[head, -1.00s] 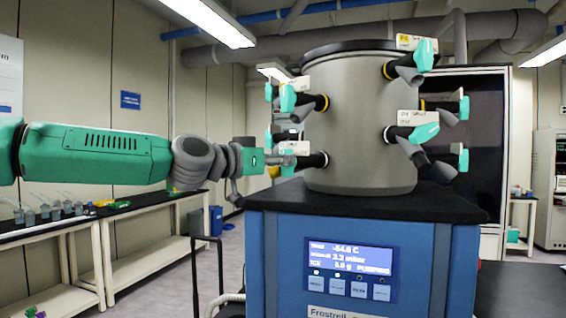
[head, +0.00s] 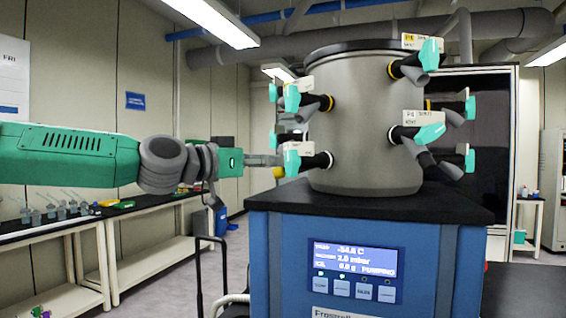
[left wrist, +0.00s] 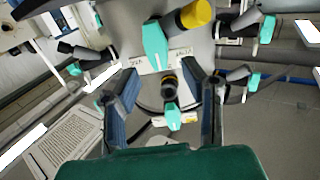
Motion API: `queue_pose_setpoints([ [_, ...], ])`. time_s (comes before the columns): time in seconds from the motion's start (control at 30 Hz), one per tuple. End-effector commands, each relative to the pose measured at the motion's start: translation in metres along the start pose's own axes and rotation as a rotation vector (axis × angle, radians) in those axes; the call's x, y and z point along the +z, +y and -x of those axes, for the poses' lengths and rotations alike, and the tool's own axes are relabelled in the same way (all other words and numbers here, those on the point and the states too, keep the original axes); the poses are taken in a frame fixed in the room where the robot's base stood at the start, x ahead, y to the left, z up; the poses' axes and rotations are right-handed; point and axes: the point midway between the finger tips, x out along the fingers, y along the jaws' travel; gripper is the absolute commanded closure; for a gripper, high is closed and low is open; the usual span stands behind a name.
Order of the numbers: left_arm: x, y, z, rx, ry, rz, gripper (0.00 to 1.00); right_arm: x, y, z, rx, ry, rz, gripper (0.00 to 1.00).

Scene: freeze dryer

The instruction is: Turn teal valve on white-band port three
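The grey drum (head: 364,125) stands on the blue freeze dryer and carries several ports with teal valves. At its lower left, a port with a white band (head: 329,160) carries a teal valve (head: 292,163). Its label cannot be read. My left gripper (head: 277,160) reaches in from the left, its fingertips at or just short of this valve; contact cannot be told. In the left wrist view its two dark fingers (left wrist: 167,100) are spread apart. A large teal valve (left wrist: 155,44) lies beyond them, with a smaller valve (left wrist: 174,117) between them. My right gripper is not in view.
Above it is an upper left port with a yellow band (head: 328,103) and teal valve (head: 291,97). More ports sit on the right, one teal valve (head: 430,132) beside a P5 label. A bench (head: 60,232) with glassware stands at left.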

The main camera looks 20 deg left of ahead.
Motion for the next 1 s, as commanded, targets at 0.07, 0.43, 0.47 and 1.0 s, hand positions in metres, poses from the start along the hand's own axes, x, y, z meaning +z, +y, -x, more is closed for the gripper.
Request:
queue_pose_setpoints([
  [0.07,-0.002,-0.001,0.019,0.0,0.004,0.0,0.62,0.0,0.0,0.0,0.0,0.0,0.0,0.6],
  [0.43,0.001,-0.001,0.061,0.0,-0.002,0.001,0.62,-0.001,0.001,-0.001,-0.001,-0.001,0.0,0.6],
  [0.47,0.001,-0.001,0.062,0.0,-0.002,0.001,0.62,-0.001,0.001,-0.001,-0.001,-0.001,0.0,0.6],
  [1.0,0.009,-0.001,0.061,0.001,-0.013,0.006,0.62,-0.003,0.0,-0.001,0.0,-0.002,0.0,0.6],
])
